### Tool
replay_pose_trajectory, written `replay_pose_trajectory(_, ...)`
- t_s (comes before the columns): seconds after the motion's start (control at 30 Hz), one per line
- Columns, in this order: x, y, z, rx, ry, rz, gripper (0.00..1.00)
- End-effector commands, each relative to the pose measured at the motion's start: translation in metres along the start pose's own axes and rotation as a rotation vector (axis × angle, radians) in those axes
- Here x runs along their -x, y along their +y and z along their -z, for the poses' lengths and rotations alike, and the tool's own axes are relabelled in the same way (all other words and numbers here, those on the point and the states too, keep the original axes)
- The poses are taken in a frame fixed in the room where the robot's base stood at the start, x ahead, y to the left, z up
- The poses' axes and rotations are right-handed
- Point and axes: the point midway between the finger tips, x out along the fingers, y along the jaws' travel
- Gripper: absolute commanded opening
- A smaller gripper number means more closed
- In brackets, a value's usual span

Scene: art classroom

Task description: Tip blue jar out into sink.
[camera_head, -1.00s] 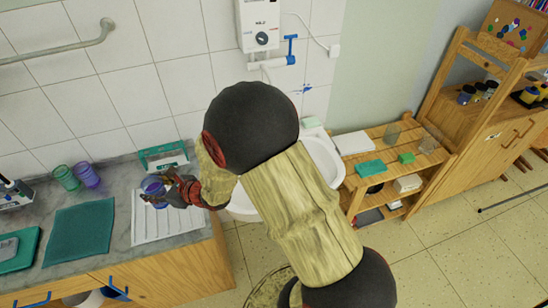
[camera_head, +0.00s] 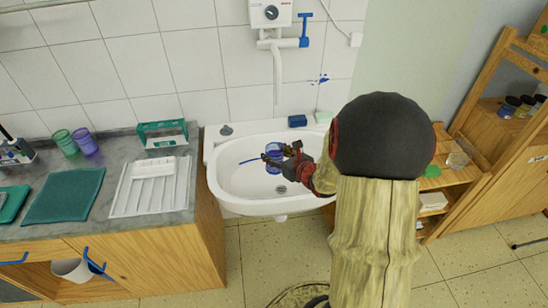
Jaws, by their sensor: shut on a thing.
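The blue jar (camera_head: 274,165) is in my gripper (camera_head: 280,157), over the basin of the white sink (camera_head: 225,180). The gripper reaches in from the right and is shut on the jar. The jar looks roughly upright, but its exact tilt is hard to tell. A thin blue streak or stick (camera_head: 250,160) shows just left of the jar; I cannot tell which. The drain (camera_head: 281,189) shows in the basin below the jar. My arm hides the right end of the sink.
Left of the sink, the counter holds a white drainboard (camera_head: 125,190), a green rack (camera_head: 163,134), green and purple cups (camera_head: 85,142) and a teal mat (camera_head: 65,195). A blue block (camera_head: 297,120) sits on the sink's back rim. A water heater (camera_head: 265,12) hangs above.

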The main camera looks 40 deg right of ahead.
Motion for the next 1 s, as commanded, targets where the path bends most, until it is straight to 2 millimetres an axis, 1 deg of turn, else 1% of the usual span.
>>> replay_pose_trajectory(0.1,0.0010,0.0002,-0.0038,-0.019,-0.001,-0.008,0.14)
replay_pose_trajectory(0.57,0.0020,0.0033,-0.0065,-0.156,0.000,-0.066,0.14)
replay_pose_trajectory(1.0,0.0032,0.0067,-0.0092,-0.331,0.000,-0.138,0.14)
